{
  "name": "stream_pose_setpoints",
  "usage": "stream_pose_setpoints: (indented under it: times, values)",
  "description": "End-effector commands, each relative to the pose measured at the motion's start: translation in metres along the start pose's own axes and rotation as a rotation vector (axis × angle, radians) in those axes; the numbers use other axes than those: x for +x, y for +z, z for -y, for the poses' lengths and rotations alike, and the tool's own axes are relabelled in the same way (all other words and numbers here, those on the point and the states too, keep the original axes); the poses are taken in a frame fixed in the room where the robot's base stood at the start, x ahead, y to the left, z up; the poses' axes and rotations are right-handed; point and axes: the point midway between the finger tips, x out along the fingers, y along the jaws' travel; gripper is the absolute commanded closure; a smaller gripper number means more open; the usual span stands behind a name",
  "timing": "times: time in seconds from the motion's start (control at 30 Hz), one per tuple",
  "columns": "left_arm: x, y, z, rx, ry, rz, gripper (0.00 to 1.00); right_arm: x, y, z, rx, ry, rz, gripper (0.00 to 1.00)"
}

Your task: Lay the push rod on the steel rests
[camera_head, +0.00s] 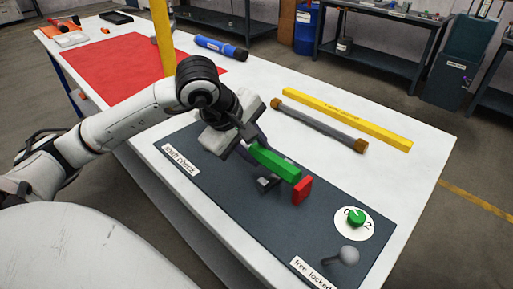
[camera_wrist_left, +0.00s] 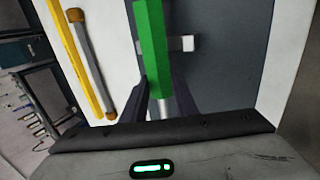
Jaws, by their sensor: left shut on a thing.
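A green bar (camera_head: 275,165) with a short grey shaft is in my left gripper (camera_head: 248,145); it appears to be the push rod. In the left wrist view the green bar (camera_wrist_left: 152,45) runs up from between both fingers. The bar is over the dark mat, above a small steel block (camera_head: 267,184), apparently a rest. The block also shows in the left wrist view (camera_wrist_left: 186,43), partly covered by the bar. Whether they touch is unclear. A red block (camera_head: 302,190) is at the bar's far end; whether it is attached is unclear. My right gripper is not visible.
The dark mat (camera_head: 225,207) carries a green dial (camera_head: 356,217) and a grey ball knob (camera_head: 348,255). Behind it lie a grey rod with brown ends (camera_head: 318,120) and a yellow bar (camera_head: 345,118). A red mat (camera_head: 115,65) and blue cylinder (camera_head: 220,47) are farther back.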

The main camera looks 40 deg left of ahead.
Motion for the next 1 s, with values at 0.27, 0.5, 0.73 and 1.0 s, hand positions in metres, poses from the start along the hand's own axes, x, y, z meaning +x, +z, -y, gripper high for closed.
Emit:
stream_pose_setpoints:
  times: [0.27, 0.5, 0.73, 1.0]
  values:
    - [0.000, 0.000, 0.000, 0.000, 0.003, 0.000, 1.00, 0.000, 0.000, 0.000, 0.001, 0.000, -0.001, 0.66]
    - [0.002, 0.000, 0.001, 0.001, 0.002, 0.000, 1.00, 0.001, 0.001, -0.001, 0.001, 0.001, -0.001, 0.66]
    - [0.006, 0.000, 0.003, 0.001, 0.002, 0.000, 1.00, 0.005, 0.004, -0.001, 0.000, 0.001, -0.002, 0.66]
    - [0.010, 0.000, 0.005, 0.001, 0.002, 0.000, 1.00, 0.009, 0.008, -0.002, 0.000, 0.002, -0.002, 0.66]
